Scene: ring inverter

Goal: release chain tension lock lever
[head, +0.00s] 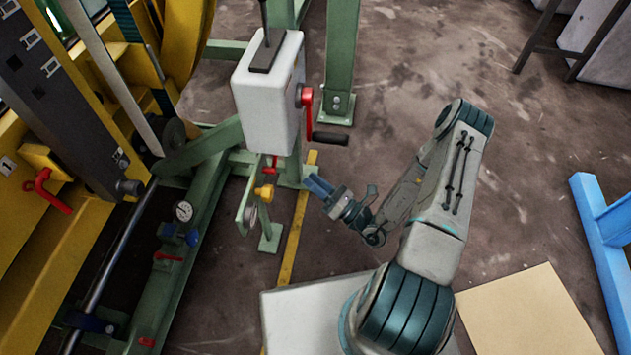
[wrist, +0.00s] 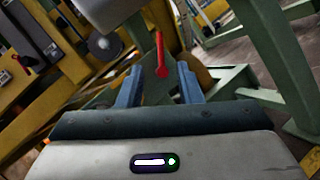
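My gripper (head: 318,188) reaches left toward the green stand, below and right of the white box (head: 268,90). In the wrist view its two blue fingers (wrist: 160,84) are apart with nothing between them. A slim red lever (wrist: 160,55) stands nearly upright ahead, centred in the gap between the fingers. It seems to match the small red part (head: 270,165) under the white box. Another red lever (head: 46,190) is on the yellow frame at far left, also at left in the wrist view (wrist: 25,58). No label shows which is the chain tension lock.
A red crank (head: 306,98) with a dark handle juts from the white box above my gripper. A yellow knob (head: 264,193) sits below the small red part. A green post (head: 341,60) stands behind. Open floor (head: 430,60) lies to the right.

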